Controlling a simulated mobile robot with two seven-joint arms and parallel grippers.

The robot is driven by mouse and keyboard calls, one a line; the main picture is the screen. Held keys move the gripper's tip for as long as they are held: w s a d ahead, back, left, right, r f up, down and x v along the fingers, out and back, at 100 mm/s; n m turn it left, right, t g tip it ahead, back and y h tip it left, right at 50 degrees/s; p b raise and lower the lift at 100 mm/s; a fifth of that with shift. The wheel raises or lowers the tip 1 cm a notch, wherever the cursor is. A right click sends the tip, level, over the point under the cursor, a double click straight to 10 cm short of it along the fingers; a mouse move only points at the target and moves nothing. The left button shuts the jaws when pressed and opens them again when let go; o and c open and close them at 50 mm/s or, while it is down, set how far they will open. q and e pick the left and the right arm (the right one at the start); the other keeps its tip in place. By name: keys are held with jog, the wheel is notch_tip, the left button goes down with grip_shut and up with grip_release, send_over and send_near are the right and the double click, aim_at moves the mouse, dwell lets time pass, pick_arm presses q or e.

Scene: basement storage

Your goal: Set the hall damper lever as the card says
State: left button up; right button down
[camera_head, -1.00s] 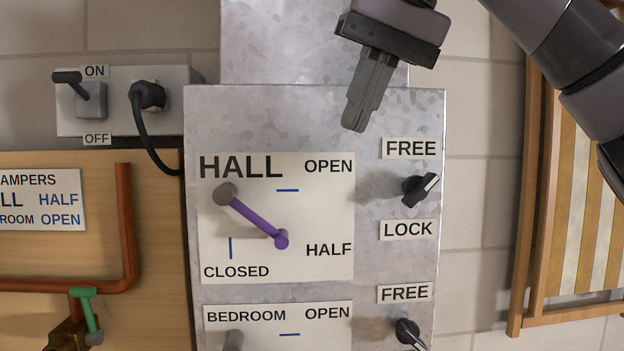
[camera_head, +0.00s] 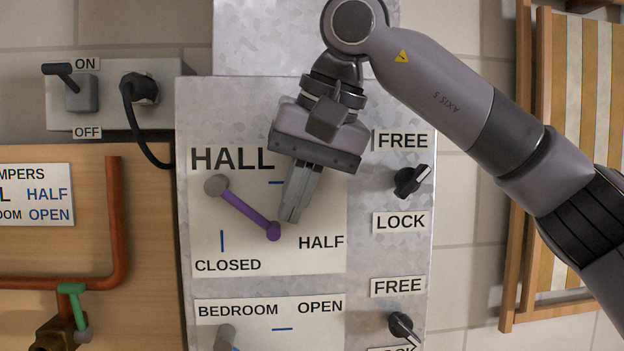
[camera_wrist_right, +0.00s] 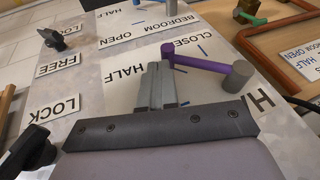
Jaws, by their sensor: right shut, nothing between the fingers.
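The purple hall damper lever (camera_head: 248,213) is on the HALL plate (camera_head: 212,248) of the metal panel. It slants from its grey pivot down and right, its knob end towards HALF. The card (camera_head: 38,196), cut off at the left, shows HALF in its upper row and OPEN in its lower row. My right gripper (camera_head: 290,219) is shut and empty, its fingertips just right of and above the lever's knob. In the right wrist view the fingers (camera_wrist_right: 158,86) lie beside the lever (camera_wrist_right: 195,60); contact cannot be told. My left gripper is out of view.
A FREE/LOCK knob (camera_head: 411,181) sits right of the HALL plate, and another (camera_head: 403,327) below it. The BEDROOM plate (camera_head: 262,339) is underneath. A wall switch (camera_head: 77,90) with a plugged cable is at upper left. Pipes (camera_head: 116,230) run at lower left.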

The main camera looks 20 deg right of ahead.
jog(key=shift+a, duration=0.1)
jog(key=f+y+b, duration=0.1)
jog(key=y+b, duration=0.1)
jog(key=b, duration=0.1)
jog(key=shift+w+a+f+t, duration=0.15)
jog(key=shift+a+f+t, duration=0.2)
jog(key=shift+t, duration=0.05)
jog(key=shift+r, duration=0.15)
